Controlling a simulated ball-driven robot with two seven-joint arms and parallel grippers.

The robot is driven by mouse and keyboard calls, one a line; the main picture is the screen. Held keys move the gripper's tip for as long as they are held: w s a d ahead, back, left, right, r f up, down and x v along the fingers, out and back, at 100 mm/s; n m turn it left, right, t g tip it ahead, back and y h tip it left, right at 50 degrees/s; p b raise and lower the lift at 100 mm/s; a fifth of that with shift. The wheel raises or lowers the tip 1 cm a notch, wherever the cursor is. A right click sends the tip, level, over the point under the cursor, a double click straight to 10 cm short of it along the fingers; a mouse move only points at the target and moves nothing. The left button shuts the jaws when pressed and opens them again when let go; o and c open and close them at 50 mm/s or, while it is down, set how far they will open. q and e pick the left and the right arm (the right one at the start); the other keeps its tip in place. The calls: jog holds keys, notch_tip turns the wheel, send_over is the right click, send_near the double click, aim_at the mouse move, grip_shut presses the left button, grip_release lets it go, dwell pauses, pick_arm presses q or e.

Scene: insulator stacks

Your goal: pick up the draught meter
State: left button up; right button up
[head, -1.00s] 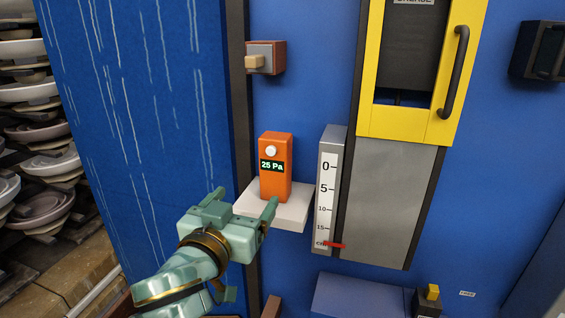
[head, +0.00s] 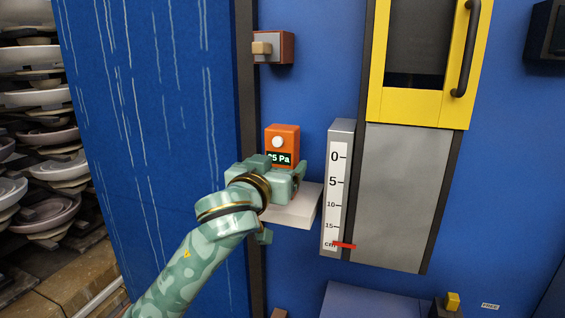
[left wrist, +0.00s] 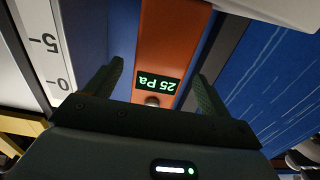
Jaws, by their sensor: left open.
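The draught meter (head: 282,134) is an upright orange box with a white knob and a display, standing on a small white shelf (head: 290,212). Its lower part is hidden by my left gripper (head: 281,166) in the head view. The left gripper is open at the meter's front. In the left wrist view, the meter (left wrist: 172,45) appears upside down, its display reading 25 Pa, between the two spread fingers (left wrist: 158,76). A gap shows on each side, so the fingers do not look closed on it. My right gripper is not in view.
A grey scale with a red marker (head: 339,190) stands just right of the shelf, beside a grey panel under a yellow-framed door (head: 418,109). A small switch box (head: 273,48) is above the meter. Stacked insulators (head: 40,150) fill the left side.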

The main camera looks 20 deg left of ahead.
aim_at(282, 162)
pick_arm(q)
jog(key=w, duration=0.4)
jog(key=shift+d+f, duration=0.15)
jog(key=shift+f, duration=0.25)
jog(key=c, duration=1.1)
jog(key=shift+r, duration=0.1)
jog(key=shift+c, duration=0.2)
